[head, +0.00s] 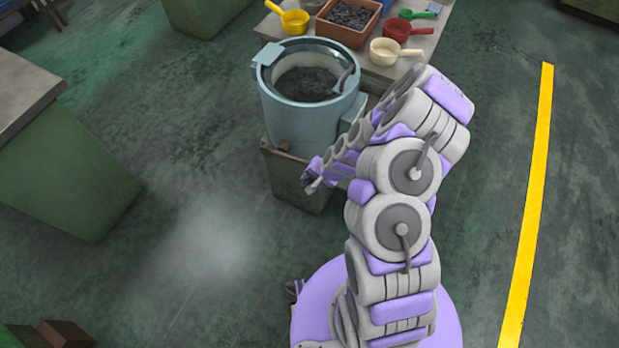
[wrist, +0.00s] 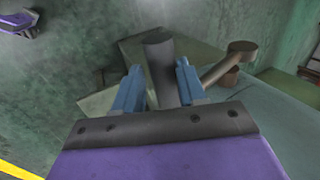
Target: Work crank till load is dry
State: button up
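A light blue drum (head: 310,110) with a dark load (head: 306,84) inside stands on a green stand (head: 298,180). Its top is open, so the load shows; I cannot tell how wet it is.
A green bench (head: 70,180) stands at left. A yellow line (head: 530,200) crosses the open floor at right.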

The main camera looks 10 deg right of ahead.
jog(key=o, duration=0.3)
jog(key=shift+s+d+f, duration=0.15)
jog(key=shift+d+f, duration=0.1)
jog(key=shift+d, duration=0.25)
jog(key=shift+o, duration=0.2)
jog(key=shift+a+r, duration=0.1)
jog(key=shift+a, duration=0.05)
jog(key=shift+a, duration=0.25)
jog(key=shift+r, duration=0.25)
jog(key=p+v, duration=0.4)
jog(key=v, duration=1.3)
jog(key=shift+d+f, duration=0.1)
jog(key=shift+d, duration=0.05)
